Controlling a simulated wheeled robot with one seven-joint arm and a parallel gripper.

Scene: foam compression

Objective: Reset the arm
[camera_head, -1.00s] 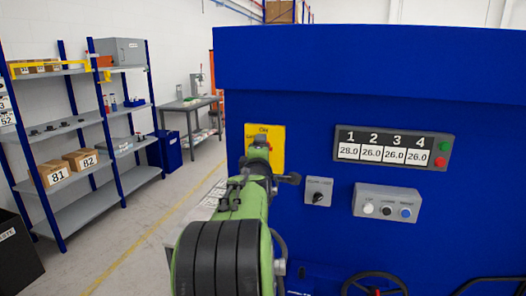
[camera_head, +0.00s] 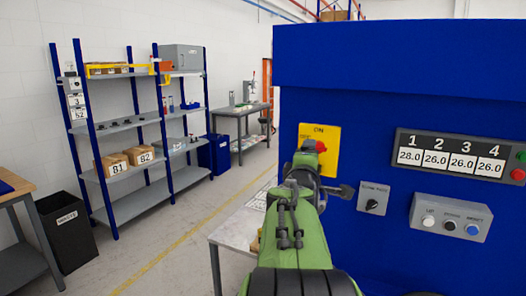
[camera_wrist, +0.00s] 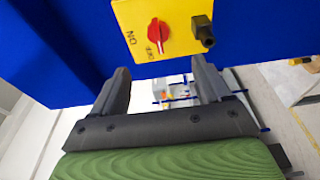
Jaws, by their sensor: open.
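My green arm reaches forward from the bottom of the head view toward the blue machine (camera_head: 400,60). My gripper (camera_wrist: 160,68) shows in the wrist view with its two dark fingers apart and nothing between them. A yellow switch plate (camera_head: 330,163) is on the machine's front, just beyond the end of my arm. In the wrist view the plate (camera_wrist: 180,18) and its red rotary knob (camera_wrist: 158,32) lie beyond the fingertips; I see no contact.
A control box with buttons (camera_head: 450,219) and a display (camera_head: 449,155) are on the machine to the right. A light-topped table (camera_head: 235,232) stands beside my arm. Shelves with boxes (camera_head: 127,160), a black bin (camera_head: 68,232) and a table (camera_head: 15,188) are left. Floor between is clear.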

